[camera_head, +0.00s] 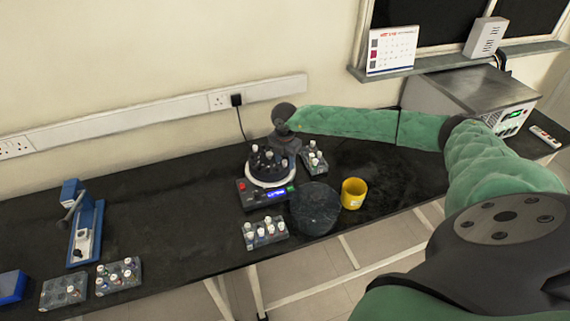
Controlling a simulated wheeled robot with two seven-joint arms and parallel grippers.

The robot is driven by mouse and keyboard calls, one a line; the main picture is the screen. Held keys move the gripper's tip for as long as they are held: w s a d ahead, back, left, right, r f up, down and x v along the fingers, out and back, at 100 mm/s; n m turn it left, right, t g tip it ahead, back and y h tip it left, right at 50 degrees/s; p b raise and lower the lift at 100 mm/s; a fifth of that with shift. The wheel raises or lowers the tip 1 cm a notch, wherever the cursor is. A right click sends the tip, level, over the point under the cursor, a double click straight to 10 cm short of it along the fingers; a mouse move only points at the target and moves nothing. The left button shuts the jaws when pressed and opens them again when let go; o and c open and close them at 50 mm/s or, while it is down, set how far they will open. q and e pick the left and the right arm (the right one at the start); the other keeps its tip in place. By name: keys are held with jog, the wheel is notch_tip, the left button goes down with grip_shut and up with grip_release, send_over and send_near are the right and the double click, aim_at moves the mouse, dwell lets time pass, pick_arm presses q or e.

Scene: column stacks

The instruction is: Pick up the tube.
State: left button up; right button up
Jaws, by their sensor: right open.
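Several small tubes with pale or white caps are in view, too small to tell apart. Some stand in a dark round holder (268,160) on a device with a white ring (270,182) and a lit blue display. Others stand in a grey rack (314,161) just right of the device, and in a rack (265,233) in front of it. My right gripper (281,146) reaches in from the right, small and dark, open over the back right of the round holder. Its fingertips are hard to make out, and I see no tube held. My left gripper is not in view.
A dark round lid or bowl (315,209) and a yellow cup (353,193) stand near the front edge. At left are a blue stand (86,232), two racks (118,276) (64,290) and a blue box (11,287). A grey instrument (470,92) stands at right. The black table is clear left of the device.

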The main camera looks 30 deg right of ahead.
jog(key=shift+f, duration=0.15)
grip_shut()
dwell(0.4)
